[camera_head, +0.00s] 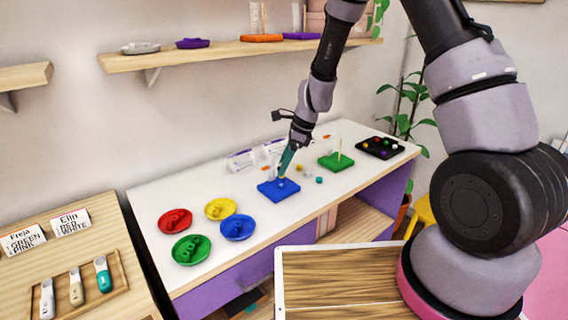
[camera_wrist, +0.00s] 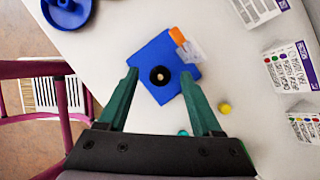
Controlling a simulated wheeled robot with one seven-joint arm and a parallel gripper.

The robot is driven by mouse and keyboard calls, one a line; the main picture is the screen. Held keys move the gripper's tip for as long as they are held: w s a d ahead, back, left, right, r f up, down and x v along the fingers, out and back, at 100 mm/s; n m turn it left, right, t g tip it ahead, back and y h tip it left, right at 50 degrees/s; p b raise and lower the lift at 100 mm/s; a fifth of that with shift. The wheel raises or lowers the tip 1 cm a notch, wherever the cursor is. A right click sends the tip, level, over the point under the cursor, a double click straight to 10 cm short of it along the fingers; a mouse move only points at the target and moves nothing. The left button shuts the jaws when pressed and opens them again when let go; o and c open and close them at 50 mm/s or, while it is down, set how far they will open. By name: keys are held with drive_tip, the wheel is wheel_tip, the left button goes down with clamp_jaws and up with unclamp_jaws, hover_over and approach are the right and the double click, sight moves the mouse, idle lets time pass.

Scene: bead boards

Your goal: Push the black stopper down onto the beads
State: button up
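The black stopper (camera_wrist: 160,76) shows in the wrist view as a dark ring around a pale peg tip, over the blue board (camera_wrist: 153,49). In the head view the blue board (camera_head: 272,192) lies on the white table, and the stopper is too small to make out. My gripper (camera_wrist: 160,74) has its two green fingers apart, one on each side of the stopper; no contact shows. In the head view my gripper (camera_head: 285,167) points down just above the blue board. Any beads under the stopper are hidden from the wrist view.
A green board (camera_head: 328,164) with a peg and a black bead tray (camera_head: 372,153) stand to the right. Red (camera_head: 162,224), yellow, blue and green dishes stand left. Loose beads, including a yellow one (camera_wrist: 225,108), lie beside the blue board. White boxes (camera_head: 240,161) stand behind.

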drive_tip(key=shift+r, duration=0.1)
drive_tip(key=v, duration=1)
drive_tip(key=shift+r, duration=0.3)
drive_tip(key=shift+d, duration=0.15)
drive_tip(key=s+d+r+n+t, duration=0.1)
drive_tip(key=s+d+r+n, duration=0.25)
drive_tip(key=r, duration=0.55)
drive_tip(key=s+d+r+n+t, duration=0.25)
drive_tip(key=d+r, duration=0.25)
drive_tip(key=r, duration=0.3)
drive_tip(key=s+d+r+n+t+h, duration=0.1)
drive_tip(key=s+d+r+n, duration=0.3)
drive_tip(key=s, duration=0.3)
drive_tip(key=s+d+r+n+t+h, duration=0.1)
drive_tip(key=s+d+r+n, duration=0.3)
drive_tip(key=s, duration=0.4)
drive_tip(key=shift+d+r+n+t+h, duration=0.15)
drive_tip(key=shift+d+n+t+h, duration=0.2)
drive_tip(key=shift+t, duration=0.3)
